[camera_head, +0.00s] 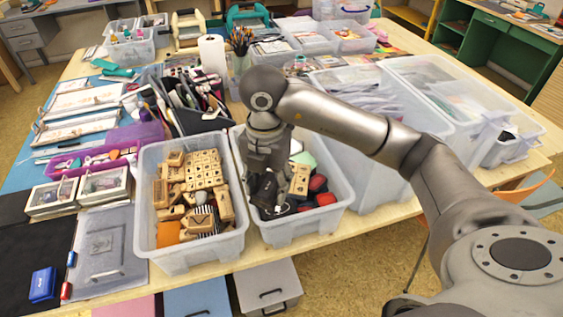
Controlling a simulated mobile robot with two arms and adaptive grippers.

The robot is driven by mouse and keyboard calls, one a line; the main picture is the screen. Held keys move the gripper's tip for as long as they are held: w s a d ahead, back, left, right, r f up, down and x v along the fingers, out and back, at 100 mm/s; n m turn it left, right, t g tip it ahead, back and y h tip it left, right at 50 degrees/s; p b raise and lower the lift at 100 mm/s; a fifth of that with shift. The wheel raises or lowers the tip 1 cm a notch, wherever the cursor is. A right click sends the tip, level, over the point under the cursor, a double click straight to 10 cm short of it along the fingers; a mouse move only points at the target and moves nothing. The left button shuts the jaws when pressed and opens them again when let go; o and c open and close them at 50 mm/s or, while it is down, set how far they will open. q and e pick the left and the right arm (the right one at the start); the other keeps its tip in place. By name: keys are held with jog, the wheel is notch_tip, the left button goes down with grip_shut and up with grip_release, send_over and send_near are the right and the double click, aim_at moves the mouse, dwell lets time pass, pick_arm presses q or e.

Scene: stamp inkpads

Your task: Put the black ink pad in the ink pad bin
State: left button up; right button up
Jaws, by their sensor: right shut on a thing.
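My right gripper (267,196) reaches down into the clear plastic ink pad bin (290,232) at the middle front of the table. Its fingers are shut on a black ink pad (266,186), partly hidden by the fingers. The pad is inside the bin's outline in the picture; I cannot tell whether it touches the contents. My left gripper is out of view.
A second clear bin (190,258) full of wooden stamps stands directly left. A blue ink pad (43,284) lies on the black mat at far left. Large clear bins (432,100) stand behind my right arm. A paper roll (213,55) stands at the back.

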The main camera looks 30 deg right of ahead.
jog(key=shift+w+d+r+m, duration=0.15)
jog(key=shift+w+m, duration=0.15)
jog(key=shift+m, duration=0.4)
jog(key=w+d+f, duration=0.2)
jog(key=d, duration=0.1)
jog(key=w+d+f+p, duration=0.1)
jog(key=w+d+f, duration=0.1)
jog(key=d+f, duration=0.1)
jog(key=w+d+f, duration=0.2)
jog(key=d+f, duration=0.1)
jog(key=d, duration=0.1)
jog(key=shift+w+d, duration=0.1)
jog(key=shift+w, duration=0.25)
jog(key=shift+w+d+f, duration=0.25)
jog(key=shift+d+f, duration=0.1)
jog(key=shift+f, duration=0.15)
jog(key=f, duration=0.1)
jog(key=f+p, duration=0.2)
jog(key=shift+w+d, duration=0.15)
jog(key=shift+d, duration=0.1)
jog(key=shift+f, duration=0.4)
jog(key=shift+f, duration=0.2)
